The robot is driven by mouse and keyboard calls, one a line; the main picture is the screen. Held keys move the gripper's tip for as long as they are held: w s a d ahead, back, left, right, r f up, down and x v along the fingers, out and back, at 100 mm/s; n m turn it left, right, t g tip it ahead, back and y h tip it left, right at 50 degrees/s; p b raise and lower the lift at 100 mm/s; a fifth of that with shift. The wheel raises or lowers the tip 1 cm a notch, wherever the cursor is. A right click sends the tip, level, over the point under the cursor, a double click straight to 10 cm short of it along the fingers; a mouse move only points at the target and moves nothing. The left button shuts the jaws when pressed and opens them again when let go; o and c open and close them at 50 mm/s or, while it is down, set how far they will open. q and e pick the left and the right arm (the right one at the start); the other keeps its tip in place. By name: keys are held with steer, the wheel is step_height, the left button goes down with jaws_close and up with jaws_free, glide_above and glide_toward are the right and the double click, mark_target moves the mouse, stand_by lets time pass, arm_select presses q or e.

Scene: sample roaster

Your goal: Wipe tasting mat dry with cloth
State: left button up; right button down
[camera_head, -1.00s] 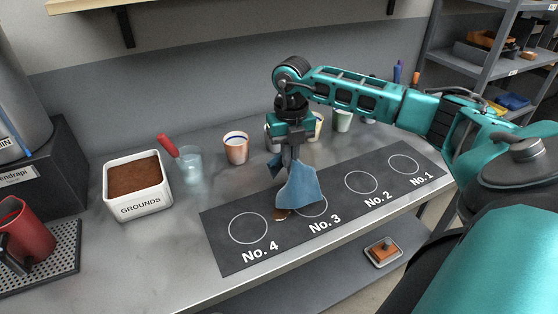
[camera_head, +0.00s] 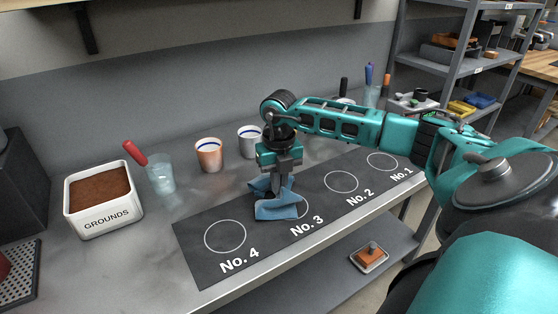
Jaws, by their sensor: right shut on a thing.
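The dark tasting mat (camera_head: 205,262) lies on the grey counter, with white circles labelled No. 4, No. 3, No. 2 and No. 1 from left to right. My right gripper (camera_head: 273,188) points down over the mat, shut on a blue cloth (camera_head: 278,208). The cloth is bunched on or just above the mat, between the No. 4 and No. 3 circles, and covers part of the No. 3 circle. Whatever lies under the cloth is hidden; no brown spill shows on the mat around it. My left gripper is not in view.
A white GROUNDS container (camera_head: 104,220) stands at the left. A small tray with a brown block (camera_head: 370,257) sits on the lower shelf.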

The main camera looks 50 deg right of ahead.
steer(key=shift+f, duration=0.4)
steer(key=shift+r, duration=0.1)
steer(key=shift+c, duration=1.4)
jaws_free()
steer(key=shift+f+b, duration=0.6)
steer(key=shift+f, duration=0.35)
steer(key=shift+c, duration=1.4)
steer(key=shift+r, duration=0.1)
jaws_close()
